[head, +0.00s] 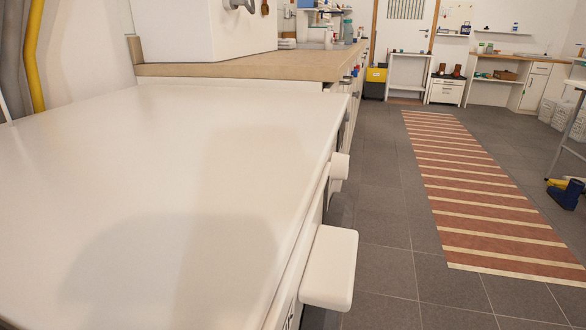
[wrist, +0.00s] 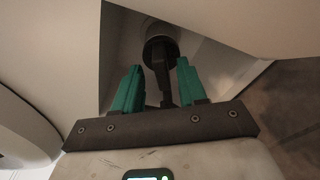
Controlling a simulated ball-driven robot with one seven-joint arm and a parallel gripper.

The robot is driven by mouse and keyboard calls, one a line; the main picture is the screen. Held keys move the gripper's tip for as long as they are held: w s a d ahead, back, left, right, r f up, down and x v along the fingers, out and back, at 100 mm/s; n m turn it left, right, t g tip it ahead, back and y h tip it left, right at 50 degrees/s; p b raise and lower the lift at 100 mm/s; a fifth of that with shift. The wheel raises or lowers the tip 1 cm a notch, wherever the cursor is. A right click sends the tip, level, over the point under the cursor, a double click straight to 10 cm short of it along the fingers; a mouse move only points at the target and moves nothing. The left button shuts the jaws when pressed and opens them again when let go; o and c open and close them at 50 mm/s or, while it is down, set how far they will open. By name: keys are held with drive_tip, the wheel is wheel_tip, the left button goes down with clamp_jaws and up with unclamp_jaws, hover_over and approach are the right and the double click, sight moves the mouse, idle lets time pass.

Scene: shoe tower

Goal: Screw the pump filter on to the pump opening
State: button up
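In the wrist view, my gripper (wrist: 159,70) shows two green fingers standing apart. A dark round part (wrist: 160,47) with a narrower dark stem (wrist: 163,82) lies beyond and between the fingers, inside a recess in a white body. It could be the pump filter or the pump opening; I cannot tell which. Gaps show between the stem and both fingers, and nothing appears gripped. The head view shows neither my gripper nor a clear pump filter or pump opening. There, a large white top (head: 180,170) fills the left and front.
White rounded blocks (head: 329,267) stick out from the right side of the white top. A wooden counter (head: 230,66) stands behind it. A striped rug (head: 470,180) lies on the open grey floor to the right. White walls of the recess (wrist: 215,65) surround my fingers closely.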

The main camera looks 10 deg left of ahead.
drive_tip(key=shift+d, duration=0.1)
drive_tip(key=d, duration=0.9)
drive_tip(key=shift+s+p, duration=0.45)
idle(0.3)
